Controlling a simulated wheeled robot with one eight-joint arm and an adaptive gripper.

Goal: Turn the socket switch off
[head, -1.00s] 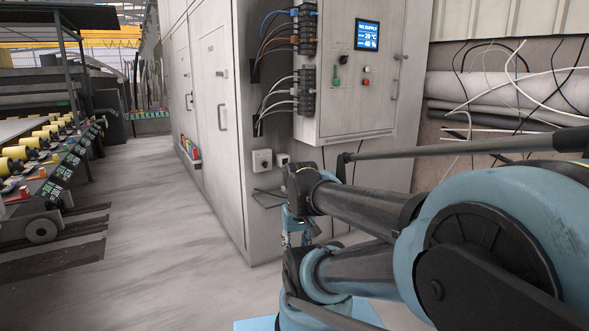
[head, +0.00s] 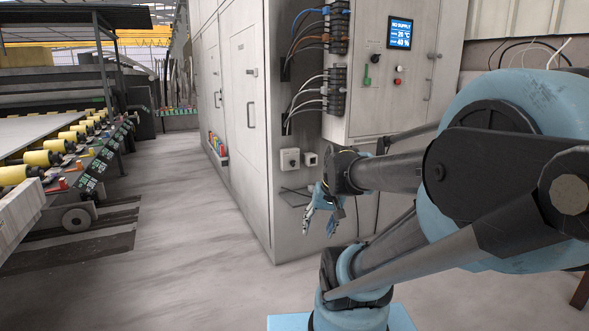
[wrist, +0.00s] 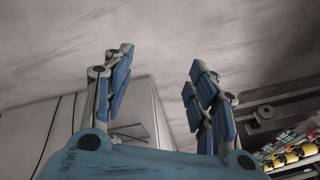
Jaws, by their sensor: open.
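Two small pale boxes are fixed side by side on the grey cabinet's side wall in the head view. The left, larger one (head: 290,160) has a dark round spot on its face; the right, smaller one (head: 310,159) is beside it. I cannot tell which is the socket switch or how it is set. My gripper (head: 320,232) hangs below and a little right of these boxes in the picture, pointing down, apart from them. In the wrist view my gripper (wrist: 160,76) has its blue fingers spread wide with nothing between them.
The grey cabinet (head: 233,105) carries cable terminals (head: 335,92) and a control panel with a lit screen (head: 400,33). A thin dark bracket (head: 293,196) sits below the boxes. A roller machine (head: 45,157) stands at left. The floor (head: 180,230) between is clear.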

